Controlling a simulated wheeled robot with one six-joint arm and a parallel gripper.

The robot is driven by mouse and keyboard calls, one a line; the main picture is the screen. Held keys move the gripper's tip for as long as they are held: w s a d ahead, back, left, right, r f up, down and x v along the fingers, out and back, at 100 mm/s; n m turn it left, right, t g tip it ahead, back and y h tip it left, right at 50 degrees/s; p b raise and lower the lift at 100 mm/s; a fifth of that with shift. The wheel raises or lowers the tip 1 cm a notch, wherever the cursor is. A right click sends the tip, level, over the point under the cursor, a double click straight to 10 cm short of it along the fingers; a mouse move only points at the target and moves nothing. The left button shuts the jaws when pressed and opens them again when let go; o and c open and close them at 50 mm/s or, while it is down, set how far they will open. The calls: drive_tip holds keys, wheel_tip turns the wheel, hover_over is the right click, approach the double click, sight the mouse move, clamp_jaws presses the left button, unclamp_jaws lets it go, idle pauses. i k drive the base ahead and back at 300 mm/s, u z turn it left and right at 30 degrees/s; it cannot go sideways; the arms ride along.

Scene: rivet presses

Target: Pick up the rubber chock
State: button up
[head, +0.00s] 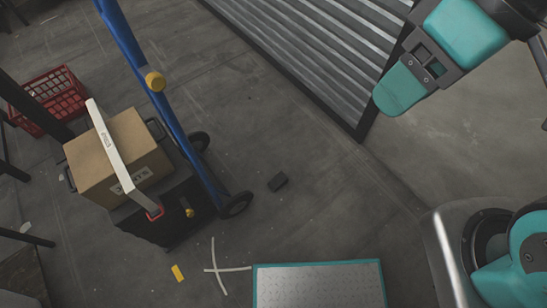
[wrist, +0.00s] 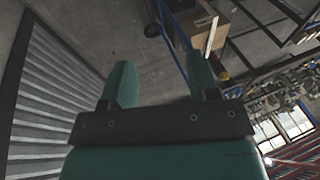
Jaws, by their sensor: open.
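Teal parts of my arm show at the top right of the head view, well above and apart from the chock.
A blue hand truck (head: 167,110) carries a strapped cardboard box (head: 115,150). A red crate (head: 62,108) stands behind it. A ribbed metal shutter (head: 310,45) stands at the top. A yellow piece (head: 178,272) and white floor marks (head: 218,269) lie in front.

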sight(279, 180)
drive_tip(key=z, duration=0.05)
drive_tip(key=k, duration=0.5)
drive_tip(key=u, duration=0.7)
drive_tip(key=i, duration=1.25)
drive_tip(key=z, duration=0.55)
